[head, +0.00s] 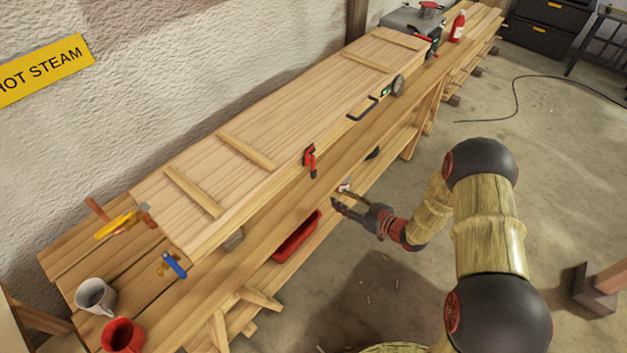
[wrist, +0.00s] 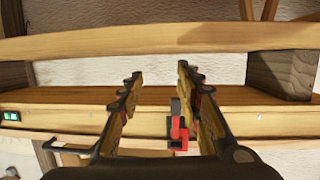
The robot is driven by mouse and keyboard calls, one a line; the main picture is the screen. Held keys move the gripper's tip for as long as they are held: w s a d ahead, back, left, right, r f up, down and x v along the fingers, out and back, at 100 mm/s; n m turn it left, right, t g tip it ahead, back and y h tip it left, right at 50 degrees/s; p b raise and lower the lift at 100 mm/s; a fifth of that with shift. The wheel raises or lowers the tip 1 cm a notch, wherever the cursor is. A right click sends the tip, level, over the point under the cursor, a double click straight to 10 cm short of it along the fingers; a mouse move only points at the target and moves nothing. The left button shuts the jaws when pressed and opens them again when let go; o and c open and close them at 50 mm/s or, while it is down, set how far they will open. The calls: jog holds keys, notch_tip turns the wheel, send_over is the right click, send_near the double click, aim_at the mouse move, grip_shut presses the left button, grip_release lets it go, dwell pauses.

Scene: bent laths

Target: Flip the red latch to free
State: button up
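The red latch (head: 310,160) is fixed on the front edge of the long wooden box, near its middle. It also shows in the wrist view (wrist: 178,132), just left of the right finger and partly behind it. The wooden box (head: 290,100) lies along the bench with its lid down. My gripper (head: 336,204) is in front of the bench, to the lower right of the latch and apart from it. In the wrist view my gripper (wrist: 158,76) has its two fingers spread with nothing held between them.
A black handle (head: 362,110) and a round gauge (head: 398,86) are on the box's front, right of the latch. A red tray (head: 297,238) sits below.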

aim_at(316, 174)
notch_tip(316, 174, up, 7)
jog(key=a+n+y, duration=0.1)
jog(key=a+y, duration=0.2)
jog(key=shift+t, duration=0.4)
jog(key=b+x, duration=0.1)
jog(key=x, duration=0.5)
jog(key=shift+w+a+r, duration=0.15)
jog(key=shift+a, duration=0.2)
jog(key=shift+c, duration=1.3)
grip_shut()
